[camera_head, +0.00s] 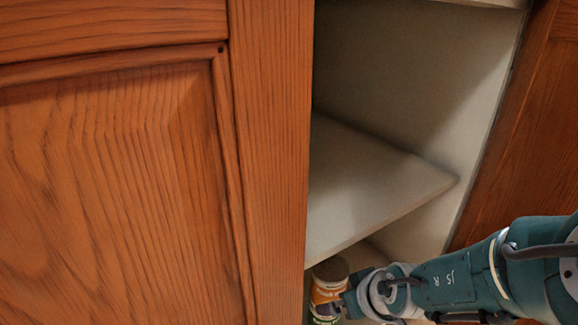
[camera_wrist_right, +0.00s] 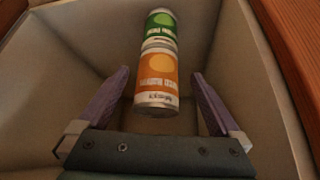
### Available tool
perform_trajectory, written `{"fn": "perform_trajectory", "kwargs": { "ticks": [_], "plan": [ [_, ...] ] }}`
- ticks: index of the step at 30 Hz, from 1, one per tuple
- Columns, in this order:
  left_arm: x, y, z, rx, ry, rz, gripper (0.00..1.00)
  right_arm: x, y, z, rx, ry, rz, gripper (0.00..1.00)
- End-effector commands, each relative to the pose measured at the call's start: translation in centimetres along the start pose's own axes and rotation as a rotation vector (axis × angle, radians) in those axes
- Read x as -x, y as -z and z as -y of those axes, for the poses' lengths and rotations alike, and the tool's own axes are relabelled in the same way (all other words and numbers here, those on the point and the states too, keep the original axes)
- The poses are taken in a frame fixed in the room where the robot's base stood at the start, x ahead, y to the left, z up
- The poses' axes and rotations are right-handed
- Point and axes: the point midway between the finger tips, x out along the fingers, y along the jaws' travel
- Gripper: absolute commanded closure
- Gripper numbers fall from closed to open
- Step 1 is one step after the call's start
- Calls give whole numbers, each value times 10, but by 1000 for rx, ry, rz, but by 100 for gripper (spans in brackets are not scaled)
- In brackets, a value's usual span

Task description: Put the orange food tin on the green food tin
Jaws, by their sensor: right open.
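The orange food tin (camera_head: 329,290) shows in the head view at the bottom of the cabinet opening, just left of my right gripper (camera_head: 352,302). Below it a second tin with some green (camera_head: 324,318) is partly cut off by the frame. My left gripper is not in view.
A pale shelf (camera_head: 365,185) sits above the tins inside the cabinet. A wooden door (camera_head: 120,190) closes off the left. The pale cabinet wall (camera_head: 480,110) and wooden frame (camera_head: 520,130) stand at the right. The right arm reaches in under the shelf.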

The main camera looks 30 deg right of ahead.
Motion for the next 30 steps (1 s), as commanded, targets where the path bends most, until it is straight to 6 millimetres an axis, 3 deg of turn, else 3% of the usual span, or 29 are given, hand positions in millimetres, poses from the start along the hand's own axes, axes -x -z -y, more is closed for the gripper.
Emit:
{"fn": "perform_trajectory", "kwargs": {
  "ticks": [1,6,13,16,17,20,21,24,27,30],
  "plan": [
    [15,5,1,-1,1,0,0,13,-6,-1,-7,-3,5,0],
    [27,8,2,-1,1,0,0,23,-29,-1,-3,-2,4,0],
    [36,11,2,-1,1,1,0,35,-53,-1,0,-3,2,0],
    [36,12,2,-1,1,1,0,38,-68,10,0,12,14,0],
    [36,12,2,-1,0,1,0,40,-77,18,0,23,23,0],
    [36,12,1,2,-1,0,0,54,-122,66,-6,83,72,0],
    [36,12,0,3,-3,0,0,66,-142,93,-11,113,97,0],
    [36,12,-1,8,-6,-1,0,106,-176,162,-23,180,151,0],
    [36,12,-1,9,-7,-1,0,148,-174,211,-33,219,189,0],
    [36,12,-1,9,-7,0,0,184,-150,229,-28,235,217,0]
  ]
}}
